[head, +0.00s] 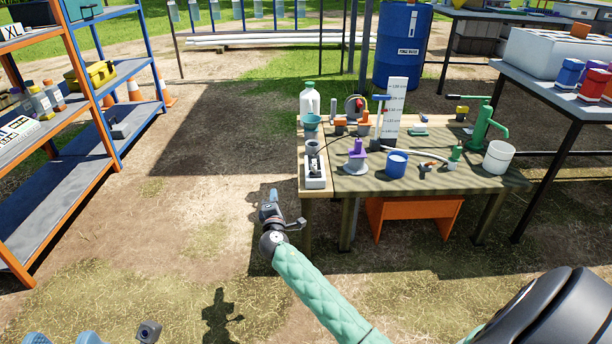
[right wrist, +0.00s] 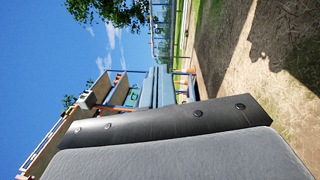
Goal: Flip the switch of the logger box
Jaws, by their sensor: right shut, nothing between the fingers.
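The logger box appears to be the small white box (head: 315,172) at the front left corner of the sampling table (head: 345,188). It has a dark detail on top; its switch is too small to read. My right gripper (head: 273,194) is shut and empty, left of the table's front left corner and apart from the box. Its blue-grey fingers lie together in the right wrist view (right wrist: 158,88), where the box does not show. Part of my left gripper (head: 90,338) shows at the bottom left edge; its fingers cannot be made out.
A purple-topped item (head: 356,158), a blue cup (head: 397,164), a white jug (head: 309,102) and a green hand pump (head: 487,130) share the table. An orange-framed shelf (head: 88,85) stands at left. The ground between shelf and table is clear.

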